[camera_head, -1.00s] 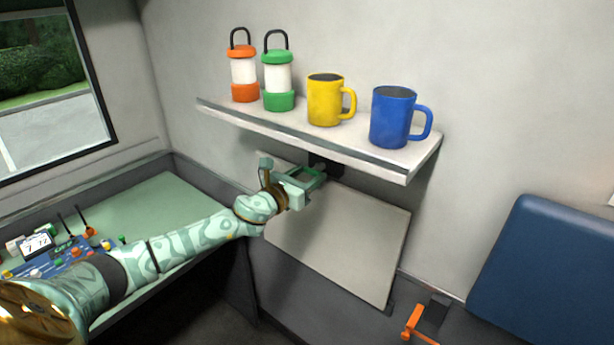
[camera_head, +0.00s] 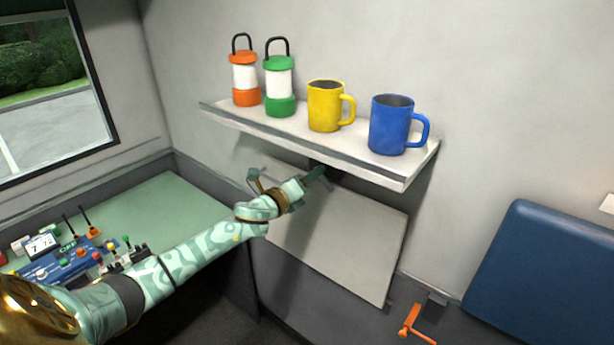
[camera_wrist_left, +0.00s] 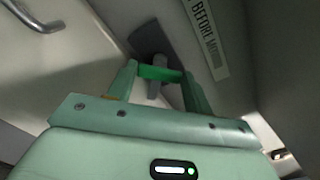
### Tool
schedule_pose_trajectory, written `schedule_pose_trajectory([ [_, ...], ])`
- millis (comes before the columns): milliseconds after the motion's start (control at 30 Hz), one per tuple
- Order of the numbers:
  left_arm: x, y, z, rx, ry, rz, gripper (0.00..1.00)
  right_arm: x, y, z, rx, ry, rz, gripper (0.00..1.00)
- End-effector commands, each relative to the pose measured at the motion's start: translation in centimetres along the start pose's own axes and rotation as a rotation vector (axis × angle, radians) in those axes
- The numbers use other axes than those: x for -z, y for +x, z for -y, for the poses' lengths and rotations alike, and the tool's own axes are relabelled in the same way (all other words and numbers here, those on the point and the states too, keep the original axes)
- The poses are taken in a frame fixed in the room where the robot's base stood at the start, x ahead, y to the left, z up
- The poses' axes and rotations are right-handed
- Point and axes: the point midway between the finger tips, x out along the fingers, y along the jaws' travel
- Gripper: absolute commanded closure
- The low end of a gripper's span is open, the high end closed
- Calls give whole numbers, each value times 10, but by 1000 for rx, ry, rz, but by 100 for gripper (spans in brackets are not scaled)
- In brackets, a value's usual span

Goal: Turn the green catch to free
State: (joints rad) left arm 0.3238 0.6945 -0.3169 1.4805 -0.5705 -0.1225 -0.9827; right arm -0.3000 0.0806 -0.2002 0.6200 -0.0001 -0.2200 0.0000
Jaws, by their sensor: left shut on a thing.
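The green catch (camera_wrist_left: 160,73) shows in the left wrist view between my fingertips, in front of a dark mount (camera_wrist_left: 150,38) on the wall. In the head view only the dark mount under the shelf shows, and my gripper hides the catch. My left gripper (camera_head: 314,176) is under the shelf at the top of the folded pale panel; it also shows in the left wrist view (camera_wrist_left: 161,77). It is shut on the green catch. My right gripper is not in view.
The shelf (camera_head: 408,182) is close above my left gripper, with two lanterns, a yellow mug (camera_head: 324,106) and a blue mug (camera_head: 391,125) on it. The pale panel (camera_head: 345,240) hangs below. An orange crank handle (camera_head: 411,322) is at lower right.

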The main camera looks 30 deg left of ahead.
Motion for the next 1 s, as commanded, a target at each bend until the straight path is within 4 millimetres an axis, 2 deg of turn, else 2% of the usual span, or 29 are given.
schedule_pose_trajectory([
  [600, -1, 0, 0, -2, -557, 1, 72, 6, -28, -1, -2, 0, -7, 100],
  [1000, 0, 0, -2, -2, -758, 1, 72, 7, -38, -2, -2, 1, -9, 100],
])
